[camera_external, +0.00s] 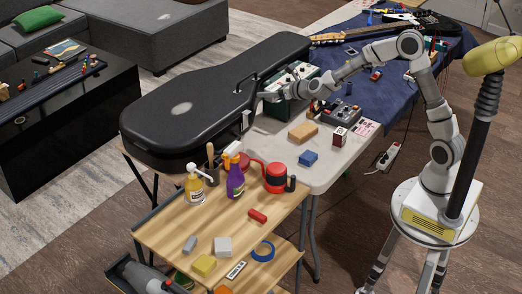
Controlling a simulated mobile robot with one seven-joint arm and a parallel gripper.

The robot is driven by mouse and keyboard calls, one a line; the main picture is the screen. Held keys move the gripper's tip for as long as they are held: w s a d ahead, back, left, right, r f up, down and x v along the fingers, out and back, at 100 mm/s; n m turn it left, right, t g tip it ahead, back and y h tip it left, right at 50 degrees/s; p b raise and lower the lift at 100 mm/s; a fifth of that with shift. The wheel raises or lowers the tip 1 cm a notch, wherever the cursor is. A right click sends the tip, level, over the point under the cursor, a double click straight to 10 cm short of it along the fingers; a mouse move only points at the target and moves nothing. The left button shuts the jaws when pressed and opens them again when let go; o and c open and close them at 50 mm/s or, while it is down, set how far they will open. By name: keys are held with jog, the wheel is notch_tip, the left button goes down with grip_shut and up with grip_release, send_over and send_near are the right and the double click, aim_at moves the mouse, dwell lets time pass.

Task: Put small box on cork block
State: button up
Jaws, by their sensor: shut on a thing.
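A tan block (303,132), which looks like the cork block, lies flat on the white table. Its visible top is bare. A small white and dark red box (340,136) stands on the table to its right, apart from it; I cannot tell if it is the task's small box. My gripper (271,95) is at the right side of the black guitar case, beyond and left of the tan block. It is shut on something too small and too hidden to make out.
The big black guitar case (215,85) lies left of my gripper. A green box (290,108) is close under my wrist. A grey pedal (341,113) and a blue block (308,158) are near the tan block.

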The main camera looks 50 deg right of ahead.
jog(key=s+d, duration=0.5)
jog(key=d, duration=0.5)
jog(key=s+d, duration=0.6)
jog(key=d, duration=0.4)
jog(key=b, duration=0.4)
send_over(303, 132)
jog(key=w+d, duration=0.2)
jog(key=w, duration=0.4)
jog(key=f, duration=1.1)
jog(key=shift+s+a+f, duration=0.1)
jog(key=shift+s+f, duration=0.1)
jog(key=shift+f, duration=0.1)
jog(key=shift+f+b, duration=0.95)
jog(key=shift+f, duration=0.95)
jog(key=shift+f, duration=0.2)
jog(key=o, duration=1.4)
